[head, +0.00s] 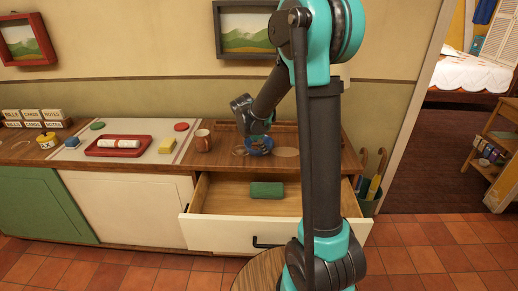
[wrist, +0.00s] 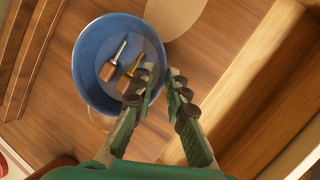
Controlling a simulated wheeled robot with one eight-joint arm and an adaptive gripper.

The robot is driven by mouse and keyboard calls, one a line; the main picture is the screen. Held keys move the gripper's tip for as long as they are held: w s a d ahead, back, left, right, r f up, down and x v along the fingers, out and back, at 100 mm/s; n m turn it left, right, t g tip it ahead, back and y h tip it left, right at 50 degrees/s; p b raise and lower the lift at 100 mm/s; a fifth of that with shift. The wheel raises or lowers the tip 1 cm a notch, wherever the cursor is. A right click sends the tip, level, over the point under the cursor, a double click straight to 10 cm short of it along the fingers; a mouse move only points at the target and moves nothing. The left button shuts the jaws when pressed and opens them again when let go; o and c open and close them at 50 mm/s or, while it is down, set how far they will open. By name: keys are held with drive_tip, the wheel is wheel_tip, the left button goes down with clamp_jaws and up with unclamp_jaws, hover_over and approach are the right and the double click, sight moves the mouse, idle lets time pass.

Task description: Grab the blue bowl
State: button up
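The blue bowl (head: 261,150) stands on the wooden counter above the open drawer in the head view. In the wrist view the bowl (wrist: 86,70) is at upper left, with two small tools (wrist: 122,62) lying in it. My gripper (wrist: 161,82) is open and empty, its two green fingers a short way apart. In the wrist view the left finger overlaps the bowl's right side and the right finger lies just outside its rim. I cannot tell whether they touch it. In the head view my wrist partly hides the bowl.
An open drawer (head: 225,190) with a green roll (head: 267,190) juts out below the counter. A brown mug (head: 203,141) stands left of the bowl. A flat round disc (wrist: 172,14) lies beside the bowl. A red tray (head: 100,150) is further left.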

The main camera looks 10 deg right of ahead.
drive_tip(key=shift+x, duration=1.4)
clamp_jaws()
drive_tip(key=shift+r, duration=0.1)
